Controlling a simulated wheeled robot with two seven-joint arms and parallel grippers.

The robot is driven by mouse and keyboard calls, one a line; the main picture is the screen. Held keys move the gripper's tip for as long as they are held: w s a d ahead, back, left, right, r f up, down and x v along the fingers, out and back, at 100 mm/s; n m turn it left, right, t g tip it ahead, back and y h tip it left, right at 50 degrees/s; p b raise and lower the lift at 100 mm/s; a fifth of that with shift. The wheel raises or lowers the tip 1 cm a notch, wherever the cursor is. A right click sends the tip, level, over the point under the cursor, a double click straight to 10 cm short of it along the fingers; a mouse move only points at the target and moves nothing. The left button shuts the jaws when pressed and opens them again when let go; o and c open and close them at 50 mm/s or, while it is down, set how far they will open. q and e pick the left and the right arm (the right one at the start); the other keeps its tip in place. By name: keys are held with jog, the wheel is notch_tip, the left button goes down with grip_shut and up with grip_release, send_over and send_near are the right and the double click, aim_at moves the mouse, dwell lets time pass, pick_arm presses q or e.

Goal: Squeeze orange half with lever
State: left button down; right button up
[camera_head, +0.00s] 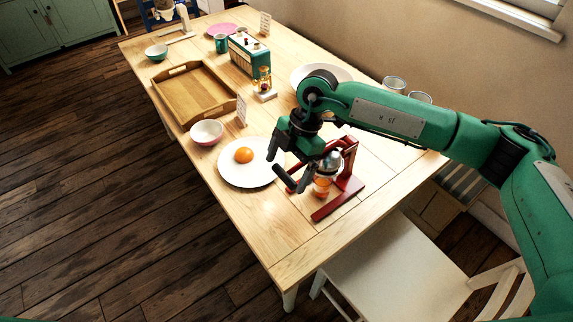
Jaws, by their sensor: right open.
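A red lever juicer (346,185) stands near the front right of the wooden table. Something orange (321,187), with a glass or metal part above it, shows in the middle of the juicer; I cannot tell if it is an orange half or juice. An orange piece (243,155) lies on a white plate (262,177) left of the juicer. My right gripper (281,172) is open and empty, its fingers between the plate and the juicer, above the table. My gripper and wrist hide part of the juicer and its lever. My left gripper is not in view.
A pinkish bowl (207,132) and a wooden tray (194,97) lie farther back left. A teal radio (249,55), a small lantern (263,84) and a large white plate (321,73) stand behind. A white chair (385,275) is at the front right. The table's front left corner is clear.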

jog(key=shift+s+a+f, duration=0.1)
jog(key=shift+s+f, duration=0.05)
jog(key=shift+f, duration=0.15)
